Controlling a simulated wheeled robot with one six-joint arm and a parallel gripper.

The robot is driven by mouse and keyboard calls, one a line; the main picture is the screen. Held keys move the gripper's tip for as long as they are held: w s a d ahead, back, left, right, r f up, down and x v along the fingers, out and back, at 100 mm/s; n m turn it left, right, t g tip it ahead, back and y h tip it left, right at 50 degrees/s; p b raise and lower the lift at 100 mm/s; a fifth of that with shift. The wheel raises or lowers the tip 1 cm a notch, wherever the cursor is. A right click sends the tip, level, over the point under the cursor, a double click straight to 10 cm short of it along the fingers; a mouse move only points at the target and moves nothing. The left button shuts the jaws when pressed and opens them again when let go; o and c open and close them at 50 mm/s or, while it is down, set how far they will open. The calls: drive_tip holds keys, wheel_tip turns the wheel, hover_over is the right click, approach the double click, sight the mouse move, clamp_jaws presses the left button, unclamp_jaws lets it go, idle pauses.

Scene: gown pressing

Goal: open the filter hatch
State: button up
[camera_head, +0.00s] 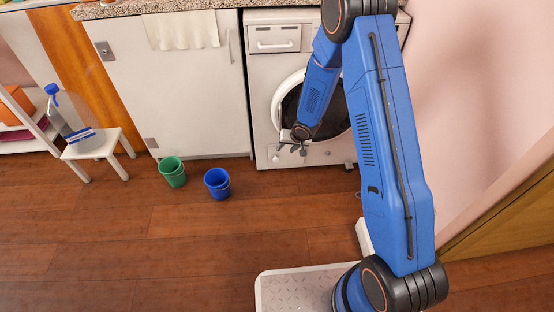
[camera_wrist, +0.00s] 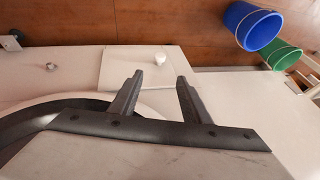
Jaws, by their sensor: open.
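The washing machine (camera_head: 262,105) stands under the counter with its round door partly behind my arm. The filter hatch (camera_wrist: 122,72) is a pale rectangular panel low on the machine's front, and it looks shut and flush. A small white knob (camera_wrist: 160,57) sticks out from it, and in the head view the knob (camera_head: 276,157) shows just below my gripper. My gripper (camera_head: 291,150) is open and empty in front of the lower machine front. In the wrist view its fingers (camera_wrist: 158,82) point toward the hatch, apart from the knob, which lies beyond the gap between them.
A blue bucket (camera_head: 217,184) and a green bucket (camera_head: 172,171) stand on the wooden floor left of the machine. A pink wall (camera_head: 470,100) is close on the right. The floor before the machine is clear.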

sight(277, 159)
drive_tip(key=x, duration=1.6)
drive_tip(key=shift+f, duration=0.15)
clamp_jaws()
